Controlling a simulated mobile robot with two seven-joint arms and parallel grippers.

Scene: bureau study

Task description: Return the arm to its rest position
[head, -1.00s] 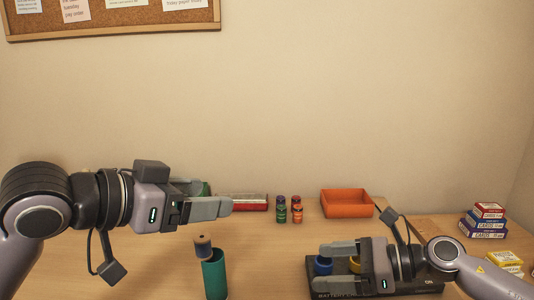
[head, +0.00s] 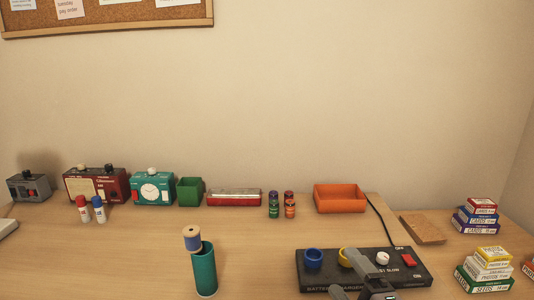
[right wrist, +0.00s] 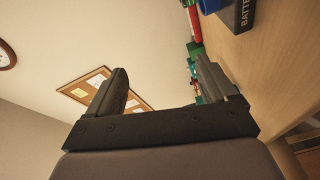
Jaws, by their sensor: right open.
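My right gripper (head: 345,273) is at the bottom edge of the head view, in front of and partly over the black battery charger (head: 415,276). Its jaws are apart. In the right wrist view the two fingers of the right gripper (right wrist: 165,80) stand wide apart with nothing between them. A corner of the charger (right wrist: 238,14) shows at the top of that view. My left arm and gripper are not in view.
A green cylinder (head: 205,272) with a wooden-ended spool (head: 192,239) at its top stands front centre. An orange tray (head: 340,199), two small batteries and a red-and-white case (head: 234,198) stand at the back. Card boxes (head: 480,214) stack at right.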

